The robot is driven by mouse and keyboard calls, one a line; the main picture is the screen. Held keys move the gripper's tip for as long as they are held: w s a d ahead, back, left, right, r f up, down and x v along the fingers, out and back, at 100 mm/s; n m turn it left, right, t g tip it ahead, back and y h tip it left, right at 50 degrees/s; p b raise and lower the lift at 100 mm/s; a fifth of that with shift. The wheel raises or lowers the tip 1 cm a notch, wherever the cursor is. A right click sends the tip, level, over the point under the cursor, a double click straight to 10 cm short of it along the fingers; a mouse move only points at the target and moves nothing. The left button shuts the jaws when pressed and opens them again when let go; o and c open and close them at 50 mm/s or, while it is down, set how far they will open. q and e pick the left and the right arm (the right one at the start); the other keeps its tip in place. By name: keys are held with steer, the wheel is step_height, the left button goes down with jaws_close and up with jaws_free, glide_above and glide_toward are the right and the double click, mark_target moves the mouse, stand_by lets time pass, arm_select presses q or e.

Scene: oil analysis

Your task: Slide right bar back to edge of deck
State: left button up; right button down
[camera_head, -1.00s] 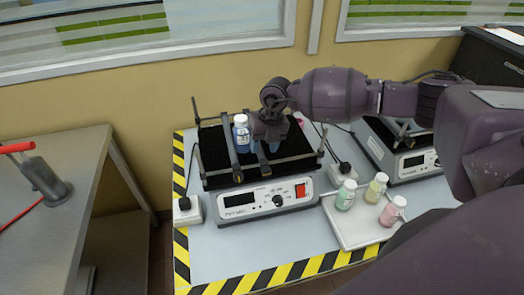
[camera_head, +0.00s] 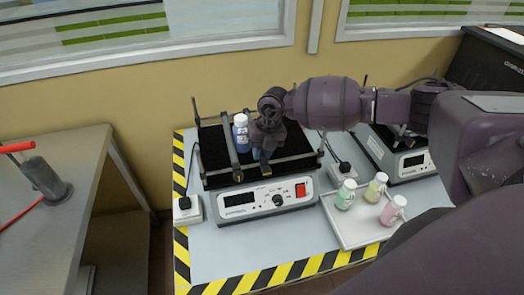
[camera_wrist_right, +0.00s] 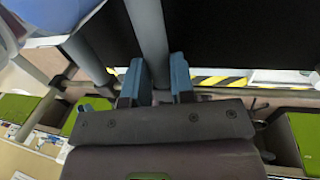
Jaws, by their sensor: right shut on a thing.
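The shaker deck (camera_head: 300,160) is a black platform on a white unit with a display and a red switch. The left bar (camera_head: 229,150) crosses it beside an upright blue bottle (camera_head: 242,138) with a white cap. The right bar (camera_head: 265,166) lies to the right of the bottle, partly hidden by my gripper. My right gripper (camera_head: 266,150) is shut on it from above. In the right wrist view the blue fingertips (camera_wrist_right: 157,80) sit on both sides of the grey right bar (camera_wrist_right: 149,30). My left gripper is not in view.
A tray (camera_head: 350,232) with green, yellow and pink bottles stands in front on the right. A second shaker (camera_head: 395,160) is behind it. Corner posts (camera_head: 321,145) rise around the deck. The deck to the right of the gripper is clear.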

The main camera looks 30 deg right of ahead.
steer(key=d, duration=0.3)
steer(key=s+d, duration=0.1)
steer(key=d, duration=0.1)
steer(key=s+d, duration=0.1)
steer(key=d, duration=0.2)
steer(key=shift+s+d, duration=0.1)
steer(key=shift+d, duration=0.2)
steer(key=c, duration=1)
jaws_free()
steer(key=shift+o, duration=0.2)
steer(key=shift+r, duration=0.1)
step_height(320, 180, up, 10)
steer(key=d, duration=0.2)
steer(key=shift+s+r, duration=0.25)
steer(key=shift+s, duration=0.05)
